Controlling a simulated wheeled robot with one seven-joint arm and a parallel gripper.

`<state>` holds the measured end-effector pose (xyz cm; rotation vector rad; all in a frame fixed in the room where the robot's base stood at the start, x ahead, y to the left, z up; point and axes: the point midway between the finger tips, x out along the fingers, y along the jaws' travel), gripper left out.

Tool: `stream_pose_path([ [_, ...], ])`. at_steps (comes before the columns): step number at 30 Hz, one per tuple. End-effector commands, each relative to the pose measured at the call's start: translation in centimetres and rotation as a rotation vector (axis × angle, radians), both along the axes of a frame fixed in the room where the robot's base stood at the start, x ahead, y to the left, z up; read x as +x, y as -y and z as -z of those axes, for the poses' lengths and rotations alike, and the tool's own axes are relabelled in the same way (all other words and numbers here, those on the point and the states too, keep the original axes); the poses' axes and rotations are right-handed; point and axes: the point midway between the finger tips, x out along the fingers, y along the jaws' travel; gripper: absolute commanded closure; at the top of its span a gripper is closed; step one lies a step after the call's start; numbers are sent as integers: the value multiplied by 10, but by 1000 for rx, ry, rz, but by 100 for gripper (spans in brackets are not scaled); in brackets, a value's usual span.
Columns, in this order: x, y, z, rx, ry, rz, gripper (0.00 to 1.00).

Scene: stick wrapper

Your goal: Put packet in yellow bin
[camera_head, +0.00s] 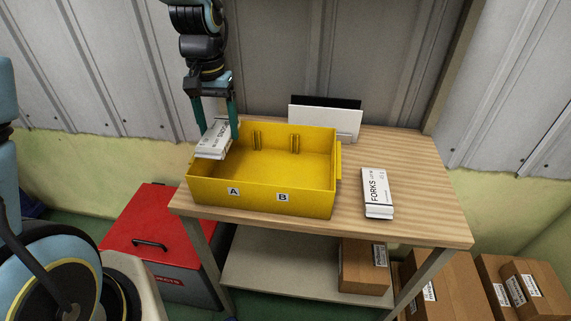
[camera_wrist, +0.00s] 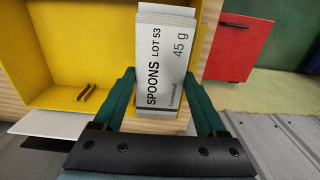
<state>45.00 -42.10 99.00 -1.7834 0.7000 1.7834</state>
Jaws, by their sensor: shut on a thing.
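My gripper (camera_head: 217,122) is shut on a white packet (camera_head: 215,143), with one teal finger on each side. In the wrist view the packet (camera_wrist: 164,62) reads "SPOONS LOT 53, 45 g" and sits between the fingers (camera_wrist: 162,88). In the head view the packet is at the left end of the yellow bin (camera_head: 262,198), around its left wall and rim. I cannot tell whether it touches the rim. The bin stands on the wooden table, marked A and B on its front, and its visible floor is empty. In the wrist view the bin (camera_wrist: 60,45) is left of the packet.
A second white packet labelled "FORKS" (camera_head: 377,192) lies on the table (camera_head: 420,205) right of the bin. White and black panels (camera_head: 326,121) stand behind the bin near the wall. A red-lidded box (camera_head: 140,222) is on the floor at left. Cardboard boxes (camera_head: 440,290) are at lower right.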

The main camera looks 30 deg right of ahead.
Motion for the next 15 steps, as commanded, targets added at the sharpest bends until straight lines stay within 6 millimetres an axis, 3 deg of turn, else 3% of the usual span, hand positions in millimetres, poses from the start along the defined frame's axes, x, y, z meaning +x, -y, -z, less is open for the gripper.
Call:
stream_pose_path([
  [9, -1, -1, 47, 3, -4, 0, 89],
  [15, 0, -1, 64, 2, -2, -1, 89],
])
